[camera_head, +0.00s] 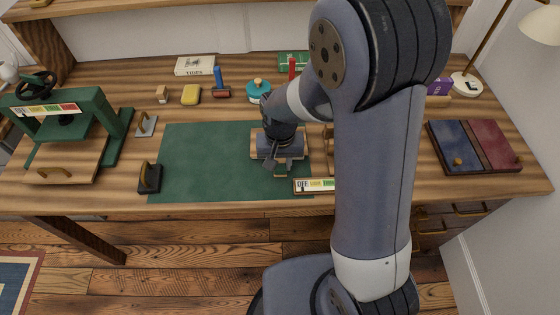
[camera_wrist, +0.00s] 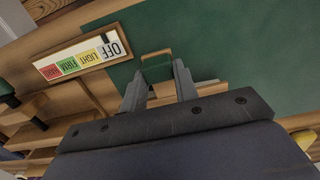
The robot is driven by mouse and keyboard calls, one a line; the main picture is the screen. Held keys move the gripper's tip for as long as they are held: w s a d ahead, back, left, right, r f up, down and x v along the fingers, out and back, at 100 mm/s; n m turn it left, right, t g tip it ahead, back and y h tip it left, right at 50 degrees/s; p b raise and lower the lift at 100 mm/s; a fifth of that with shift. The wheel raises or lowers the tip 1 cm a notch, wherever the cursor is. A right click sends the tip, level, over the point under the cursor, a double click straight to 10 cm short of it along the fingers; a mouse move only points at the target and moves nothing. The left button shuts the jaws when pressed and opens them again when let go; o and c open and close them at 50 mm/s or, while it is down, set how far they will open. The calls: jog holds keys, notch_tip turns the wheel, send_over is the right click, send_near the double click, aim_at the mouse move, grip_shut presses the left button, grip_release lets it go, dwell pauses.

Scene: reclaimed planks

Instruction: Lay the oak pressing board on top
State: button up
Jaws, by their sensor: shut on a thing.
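My gripper (camera_head: 283,160) is low over the green mat (camera_head: 205,160), near its right part. A light wooden board (camera_head: 258,141) shows behind and around it in the head view; it looks like the oak pressing board, mostly hidden by my gripper and wrist. In the wrist view the two grey fingers (camera_wrist: 158,85) are close together with wood between them. A small wooden loop handle (camera_wrist: 157,53) shows just beyond the fingertips, with green behind it. The exact grip is partly hidden, and I cannot tell whether the board touches the surface below.
A wooden strip (camera_head: 314,185) with coloured labels lies right of my gripper. A green press (camera_head: 108,125) stands at the left, with a black handled block (camera_head: 149,178) beside it. Blue and red panels (camera_head: 472,147) lie at the right. The mat's left part is clear.

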jog(key=o, duration=1.1)
jog(key=shift+c, duration=0.2)
notch_tip(320, 180, up, 11)
jog(key=shift+f, duration=0.15)
notch_tip(320, 180, down, 11)
jog(key=shift+r, duration=0.35)
dwell(0.4)
